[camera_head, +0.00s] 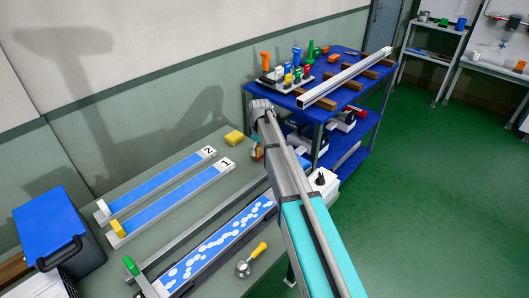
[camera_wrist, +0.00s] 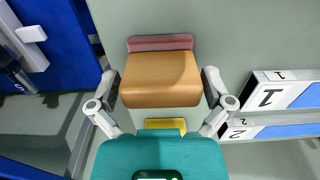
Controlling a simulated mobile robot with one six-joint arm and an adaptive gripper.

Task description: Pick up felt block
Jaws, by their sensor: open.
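A brown-orange block (camera_wrist: 162,75) with a pinkish-red layer (camera_wrist: 160,43) along its far edge, which looks like the felt block, is in the middle of the wrist view. My gripper (camera_wrist: 161,82) is open, with one finger on each side of the block. Small gaps seem to show beside it, but I cannot tell whether either finger touches. In the head view, the block (camera_head: 257,152) shows only partly beside my arm, near the far end of the grey-green table, and my fingers are mostly hidden.
A yellow block (camera_head: 234,137) lies close by, also in the wrist view (camera_wrist: 165,124). Channels marked 1 (camera_head: 188,193) and 2 (camera_head: 160,183) lie left on the table (camera_head: 147,170). A blue cart (camera_head: 258,97) with tools stands just beyond.

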